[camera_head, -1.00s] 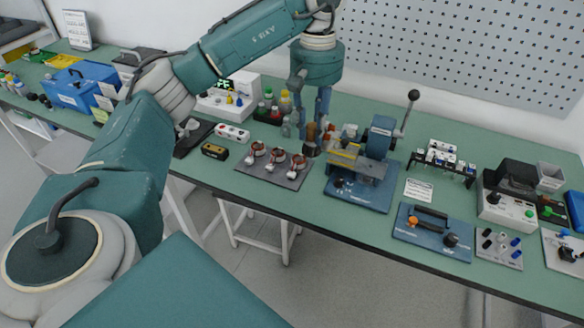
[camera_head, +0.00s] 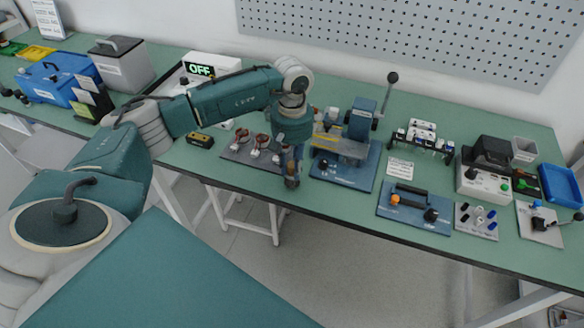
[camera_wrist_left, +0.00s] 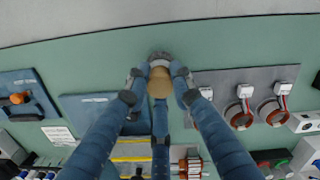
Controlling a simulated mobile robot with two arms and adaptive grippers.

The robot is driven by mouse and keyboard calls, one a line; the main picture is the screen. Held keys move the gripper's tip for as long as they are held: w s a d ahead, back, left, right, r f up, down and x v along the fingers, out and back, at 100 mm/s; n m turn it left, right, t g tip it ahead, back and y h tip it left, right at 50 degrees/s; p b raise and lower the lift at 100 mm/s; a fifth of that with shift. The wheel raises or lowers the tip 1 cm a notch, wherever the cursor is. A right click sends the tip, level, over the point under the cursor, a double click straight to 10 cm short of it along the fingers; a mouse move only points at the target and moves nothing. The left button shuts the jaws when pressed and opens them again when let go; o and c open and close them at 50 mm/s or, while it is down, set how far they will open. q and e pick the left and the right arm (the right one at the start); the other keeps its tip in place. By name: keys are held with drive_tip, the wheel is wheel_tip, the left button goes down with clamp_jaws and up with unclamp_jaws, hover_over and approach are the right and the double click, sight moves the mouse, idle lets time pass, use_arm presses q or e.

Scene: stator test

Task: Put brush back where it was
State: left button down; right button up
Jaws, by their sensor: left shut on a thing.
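My left gripper (camera_head: 291,178) is near the table's front edge, between the grey mat with the copper coils and the blue-based press. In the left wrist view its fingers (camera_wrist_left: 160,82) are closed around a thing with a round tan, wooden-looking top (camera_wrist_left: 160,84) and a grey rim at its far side. This appears to be the brush. In the head view only a small brown part (camera_head: 292,182) of it shows at the fingertips. Its lower end is hidden, so I cannot tell whether it touches the table. My right gripper is not in view.
The grey coil mat (camera_head: 236,151) lies to the left and the press (camera_head: 345,172) to the right. A blue board with a black handle (camera_head: 413,212) is farther right. A bare green strip of table (camera_head: 330,198) runs along the front edge.

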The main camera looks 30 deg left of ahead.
use_arm(q)
drive_tip(key=shift+f, duration=1)
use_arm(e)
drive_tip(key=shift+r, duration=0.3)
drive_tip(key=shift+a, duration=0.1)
use_arm(q)
drive_tip(key=shift+f, duration=0.1)
drive_tip(key=c, duration=1.8)
unclamp_jaws()
drive_tip(key=o, duration=0.3)
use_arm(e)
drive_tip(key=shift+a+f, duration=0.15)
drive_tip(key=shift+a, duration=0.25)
